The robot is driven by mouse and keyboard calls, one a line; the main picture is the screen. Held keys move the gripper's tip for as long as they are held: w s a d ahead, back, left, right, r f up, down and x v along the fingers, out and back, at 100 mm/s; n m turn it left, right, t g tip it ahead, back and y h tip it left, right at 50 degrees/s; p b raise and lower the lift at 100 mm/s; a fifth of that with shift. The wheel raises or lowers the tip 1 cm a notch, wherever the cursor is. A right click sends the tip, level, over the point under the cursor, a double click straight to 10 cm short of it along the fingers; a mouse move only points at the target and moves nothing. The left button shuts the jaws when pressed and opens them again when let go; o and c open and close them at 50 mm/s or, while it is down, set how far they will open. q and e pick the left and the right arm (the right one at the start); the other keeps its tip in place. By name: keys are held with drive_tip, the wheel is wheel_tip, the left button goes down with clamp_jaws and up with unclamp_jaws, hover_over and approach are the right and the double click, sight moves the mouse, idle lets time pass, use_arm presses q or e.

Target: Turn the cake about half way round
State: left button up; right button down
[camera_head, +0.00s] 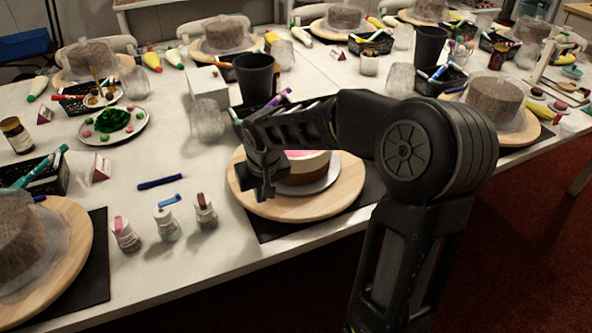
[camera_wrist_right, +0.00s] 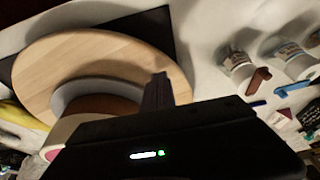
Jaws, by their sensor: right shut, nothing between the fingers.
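The cake (camera_head: 312,168), with a pink top and a brown lower side, sits on a silver board on a round wooden turntable (camera_head: 345,200). My right arm and gripper hide much of the cake's left and back. My right gripper (camera_head: 266,192) is shut and empty, over the left front part of the turntable beside the cake. In the right wrist view the closed fingers (camera_wrist_right: 158,88) show over the turntable's wooden rim (camera_wrist_right: 85,45), near the silver board (camera_wrist_right: 75,92). Whether they touch the wood is unclear. My left gripper is not in view.
Small jars (camera_head: 166,224) and a blue pen (camera_head: 160,182) stand and lie left of the turntable. A black cup (camera_head: 255,78) and a white box (camera_head: 207,88) are behind it. A dark mat (camera_head: 275,229) lies underneath, near the table's front edge. Other covered cakes surround.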

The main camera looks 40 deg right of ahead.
sight(290, 210)
drive_tip(key=shift+f+b, duration=0.55)
drive_tip(key=shift+f, duration=0.25)
drive_tip(key=shift+r, duration=0.1)
drive_tip(key=shift+s+d, duration=0.4)
drive_tip(key=shift+s, duration=0.5)
drive_tip(key=shift+s+d, duration=0.4)
drive_tip(key=shift+s, duration=0.45)
drive_tip(key=shift+s+d, duration=0.1)
drive_tip(key=shift+s+d, duration=0.55)
drive_tip(key=shift+s, duration=0.15)
drive_tip(key=shift+s+d, duration=0.5)
drive_tip(key=shift+s, duration=0.2)
drive_tip(key=shift+r+p, duration=1.1)
drive_tip(key=shift+r, duration=0.3)
